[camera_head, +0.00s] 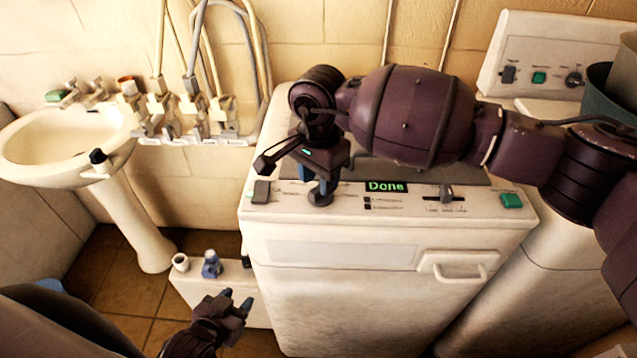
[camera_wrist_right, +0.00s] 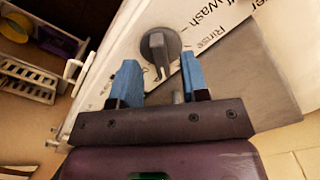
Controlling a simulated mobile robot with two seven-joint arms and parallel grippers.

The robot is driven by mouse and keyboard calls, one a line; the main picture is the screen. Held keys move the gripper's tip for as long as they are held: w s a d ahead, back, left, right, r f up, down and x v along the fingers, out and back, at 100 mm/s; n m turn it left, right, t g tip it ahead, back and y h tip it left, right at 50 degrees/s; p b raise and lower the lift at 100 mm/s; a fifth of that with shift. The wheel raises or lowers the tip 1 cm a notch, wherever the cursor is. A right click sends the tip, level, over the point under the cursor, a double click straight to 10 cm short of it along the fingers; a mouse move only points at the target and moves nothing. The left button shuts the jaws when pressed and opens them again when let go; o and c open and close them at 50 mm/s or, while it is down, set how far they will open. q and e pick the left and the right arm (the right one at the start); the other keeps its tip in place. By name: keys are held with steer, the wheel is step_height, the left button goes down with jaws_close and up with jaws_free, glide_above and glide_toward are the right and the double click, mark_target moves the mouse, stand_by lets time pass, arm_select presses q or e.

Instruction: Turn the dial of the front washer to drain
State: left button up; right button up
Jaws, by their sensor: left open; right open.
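My left gripper (camera_head: 236,302) is open and empty, low in front of the washer's left side.
The panel also carries a dark switch (camera_head: 262,191), a slider (camera_head: 446,193) and a green button (camera_head: 511,200). A second washer (camera_head: 545,60) stands behind right. A washbasin (camera_head: 65,145) is at left. A low white box (camera_head: 240,285) with small bottles stands beside the front washer.

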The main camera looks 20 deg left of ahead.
steer(key=shift+f, duration=1.15)
jaws_close()
